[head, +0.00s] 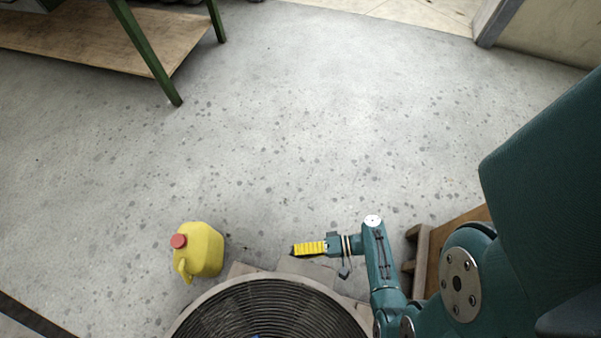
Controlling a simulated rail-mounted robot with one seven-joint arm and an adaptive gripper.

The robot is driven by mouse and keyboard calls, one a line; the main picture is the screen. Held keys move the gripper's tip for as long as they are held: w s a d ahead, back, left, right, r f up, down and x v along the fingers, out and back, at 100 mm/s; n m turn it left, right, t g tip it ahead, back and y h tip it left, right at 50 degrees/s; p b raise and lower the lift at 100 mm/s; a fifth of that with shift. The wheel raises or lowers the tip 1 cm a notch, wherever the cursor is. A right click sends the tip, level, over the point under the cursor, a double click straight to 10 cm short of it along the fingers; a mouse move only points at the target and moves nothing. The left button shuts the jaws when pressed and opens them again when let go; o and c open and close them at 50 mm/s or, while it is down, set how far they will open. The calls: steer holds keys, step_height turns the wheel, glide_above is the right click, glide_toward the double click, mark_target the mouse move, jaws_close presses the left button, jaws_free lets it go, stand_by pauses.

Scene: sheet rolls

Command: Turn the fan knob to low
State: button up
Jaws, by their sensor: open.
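The fan (262,300) shows at the bottom edge as a round dark grille, cut off by the frame. A small blue bit shows at its centre, at the very bottom edge. No fan knob can be made out. My gripper (295,250), with yellow on it, is at the end of my teal arm and points left. It is open and looks empty. In the picture it lies just above the fan's upper rim; its height over the fan cannot be told.
A yellow jug (204,249) with a red cap stands on the floor left of my gripper. A green-legged table (145,40) with a wooden lower shelf is at upper left. A wooden item (432,250) sits behind my arm at right. The grey speckled floor (300,130) between is clear.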

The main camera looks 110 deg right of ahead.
steer(key=shift+s, duration=0.1)
jaws_close()
steer(key=shift+r+p, duration=0.15)
steer(key=shift+p, duration=0.25)
steer(key=g+p, duration=0.1)
steer(key=p, duration=0.2)
steer(key=shift+r+y, duration=0.3)
steer(key=shift+r, duration=0.1)
steer(key=m+g+y+p, duration=0.1)
steer(key=g+p, duration=0.1)
steer(key=p, duration=0.3)
steer(key=shift+r, duration=0.2)
steer(key=g+p, duration=0.1)
steer(key=p, duration=0.2)
steer(key=g+y+p, duration=0.1)
steer(key=g+p, duration=0.1)
steer(key=p, duration=0.1)
steer(key=shift+w+f+m+y, duration=0.1)
steer(key=shift+w+m+y, duration=0.1)
steer(key=shift+m+y, duration=0.15)
steer(key=shift+d+f+m+g+y+p, duration=0.1)
steer(key=shift+f+m+g+y+p, duration=0.15)
steer(key=shift+g+p, duration=0.4)
steer(key=shift+f+m+g+y+p, duration=0.1)
steer(key=shift+g+y+p, duration=0.3)
steer(key=shift+p, duration=0.3)
